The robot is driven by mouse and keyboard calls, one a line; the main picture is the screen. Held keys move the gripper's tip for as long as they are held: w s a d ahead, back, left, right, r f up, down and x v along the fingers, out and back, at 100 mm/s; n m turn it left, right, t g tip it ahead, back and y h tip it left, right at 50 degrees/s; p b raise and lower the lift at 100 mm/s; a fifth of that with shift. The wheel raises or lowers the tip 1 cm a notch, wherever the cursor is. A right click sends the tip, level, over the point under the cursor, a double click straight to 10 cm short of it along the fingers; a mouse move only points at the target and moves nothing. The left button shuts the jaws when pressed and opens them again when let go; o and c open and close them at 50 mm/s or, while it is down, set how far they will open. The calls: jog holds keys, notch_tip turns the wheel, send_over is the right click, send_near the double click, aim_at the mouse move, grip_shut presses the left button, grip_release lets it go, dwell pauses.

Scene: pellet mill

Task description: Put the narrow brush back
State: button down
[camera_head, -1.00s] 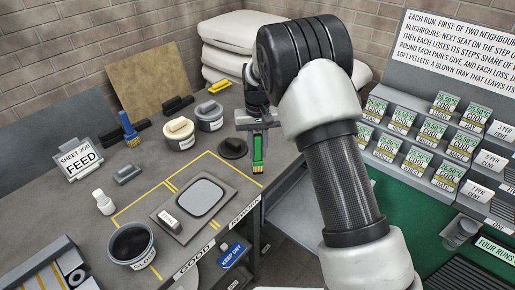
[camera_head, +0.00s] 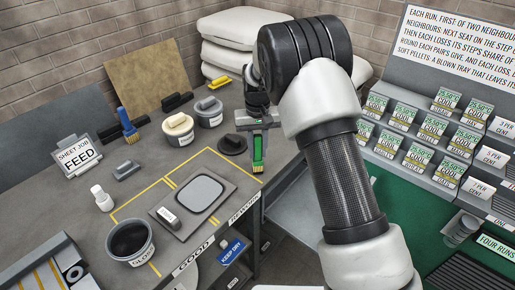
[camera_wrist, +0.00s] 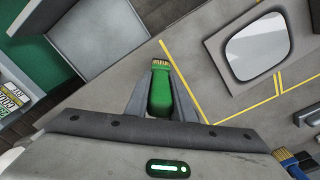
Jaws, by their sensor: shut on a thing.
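My gripper (camera_head: 258,128) is shut on a green-handled narrow brush (camera_head: 258,150). The brush hangs down in the head view, over the right edge part of the grey bench (camera_head: 160,180). In the wrist view, the green brush (camera_wrist: 160,95) sits between the two grey fingers, with its tan bristles at the far end. Whether its tip touches the bench cannot be told. A blue-handled brush (camera_head: 126,122) stands near the back of the bench, beside a dark block.
A tray with a grey mirror-like plate (camera_head: 200,194) and a glue pot (camera_head: 130,242) lie in front. Yellow lines mark the bench.

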aim_at(257, 135)
jog(key=shift+f, duration=0.2)
dwell(0.4)
jog(key=shift+c, duration=1.3)
grip_release()
jog(key=shift+r+p, duration=2.65)
jog(key=shift+r, duration=1.9)
